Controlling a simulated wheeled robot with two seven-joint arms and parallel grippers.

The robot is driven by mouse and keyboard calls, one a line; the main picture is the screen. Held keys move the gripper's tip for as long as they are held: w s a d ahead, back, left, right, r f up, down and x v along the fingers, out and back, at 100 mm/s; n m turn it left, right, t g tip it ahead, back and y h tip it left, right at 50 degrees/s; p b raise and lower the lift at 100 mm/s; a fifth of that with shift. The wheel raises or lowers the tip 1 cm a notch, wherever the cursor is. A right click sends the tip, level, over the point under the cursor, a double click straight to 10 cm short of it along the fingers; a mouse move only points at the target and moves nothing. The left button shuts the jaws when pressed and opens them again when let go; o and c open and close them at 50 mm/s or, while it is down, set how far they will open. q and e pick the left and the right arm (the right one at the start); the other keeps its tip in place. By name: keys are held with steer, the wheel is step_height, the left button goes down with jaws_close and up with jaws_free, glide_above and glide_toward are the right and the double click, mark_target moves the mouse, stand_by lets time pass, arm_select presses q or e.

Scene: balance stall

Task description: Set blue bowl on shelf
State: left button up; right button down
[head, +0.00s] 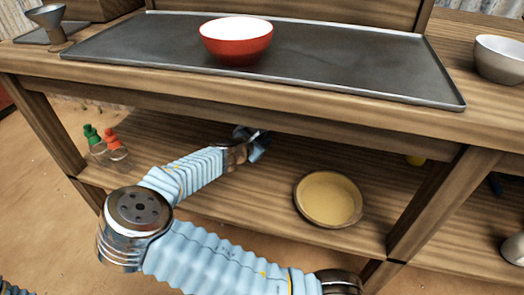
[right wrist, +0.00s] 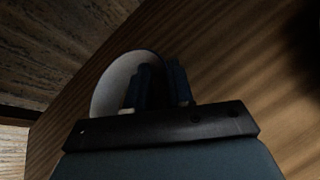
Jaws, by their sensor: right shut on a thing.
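My right gripper (head: 260,142) reaches in under the counter, low over the wooden lower shelf (head: 215,195). In the right wrist view its two dark fingers (right wrist: 161,84) are shut on the rim of a bowl (right wrist: 112,84). The bowl has a pale inside and looks tilted in this view. Its outer colour is too dark to tell there; in the head view a small bluish shape shows around the gripper, mostly hidden. I cannot tell whether the bowl touches the shelf. My left gripper is out of view.
A tan dish (head: 329,198) sits on the shelf to the right. Bottles with green (head: 95,146) and red (head: 116,152) caps stand at the left. Above, a red bowl (head: 236,45) stands on a dark tray (head: 365,75); a white bowl (head: 499,58) stands right of it.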

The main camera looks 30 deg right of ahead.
steer(key=shift+w+d+f, duration=0.3)
steer(key=shift+w+f, duration=0.05)
steer(key=shift+f, duration=0.15)
steer(key=f, duration=0.1)
steer(key=f+b, duration=0.1)
steer(key=f, duration=0.1)
steer(key=shift+w+d+f, duration=0.15)
steer(key=shift+w+f, duration=0.1)
steer(key=shift+f, duration=0.15)
steer(key=c, duration=1)
jaws_free()
steer(key=shift+o, duration=0.2)
steer(key=p+v, duration=0.1)
steer(key=v, duration=1)
steer(key=shift+s+r+p, duration=0.1)
steer(key=shift+r+p, duration=0.05)
steer(key=shift+p, duration=0.25)
steer(key=shift+s+a+r, duration=0.1)
steer(key=shift+s+a, duration=0.05)
steer(key=shift+a, duration=0.3)
